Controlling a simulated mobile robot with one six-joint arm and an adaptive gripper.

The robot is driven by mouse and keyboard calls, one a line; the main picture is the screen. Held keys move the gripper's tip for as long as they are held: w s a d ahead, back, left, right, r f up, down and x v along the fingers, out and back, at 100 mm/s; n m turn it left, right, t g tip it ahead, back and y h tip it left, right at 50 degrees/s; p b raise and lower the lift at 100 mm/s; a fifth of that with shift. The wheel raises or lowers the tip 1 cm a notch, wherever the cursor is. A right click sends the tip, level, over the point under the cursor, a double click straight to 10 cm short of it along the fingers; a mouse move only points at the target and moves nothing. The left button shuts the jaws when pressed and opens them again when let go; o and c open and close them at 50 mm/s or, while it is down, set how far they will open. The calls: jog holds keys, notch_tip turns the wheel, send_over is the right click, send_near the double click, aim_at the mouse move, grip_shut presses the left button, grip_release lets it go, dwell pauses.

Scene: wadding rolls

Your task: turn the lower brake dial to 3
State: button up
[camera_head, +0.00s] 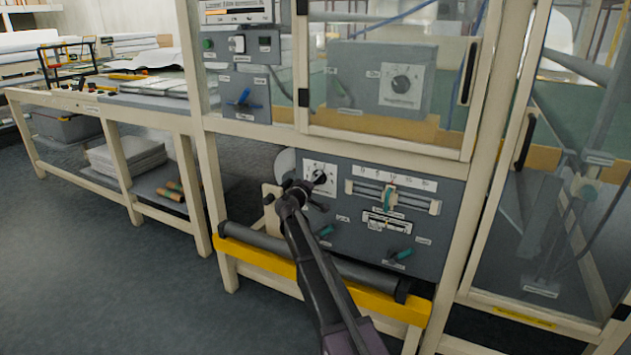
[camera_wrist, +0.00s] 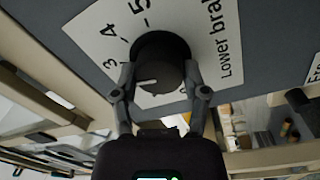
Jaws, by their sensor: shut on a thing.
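The lower brake dial (camera_wrist: 160,70) is a round black knob on a white scale plate (camera_wrist: 88,30) lettered "Lower bra…" in the wrist view. The figures 3, 4 and 5 show on the plate. The knob's short white mark points left in that view, near the 3 side; I cannot tell whether it lines up exactly. My gripper (camera_wrist: 160,97) is shut on the knob, one finger on each side. In the head view my gripper (camera_head: 306,187) reaches the dial (camera_head: 320,177) at the upper left of the lower grey panel (camera_head: 345,237).
A slider with a scale (camera_head: 392,196) sits right of the dial. Teal levers (camera_head: 325,231) (camera_head: 400,256) are lower on the panel. A roller (camera_head: 340,271) and yellow bar (camera_head: 262,257) cross below my arm. Another dial (camera_head: 401,84) is behind glass above.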

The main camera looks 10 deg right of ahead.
jog(key=shift+w+m, duration=0.1)
jog(key=shift+m, duration=0.5)
jog(key=o, duration=1.2)
jog(key=shift+c, duration=0.2)
jog(key=shift+n, duration=0.3)
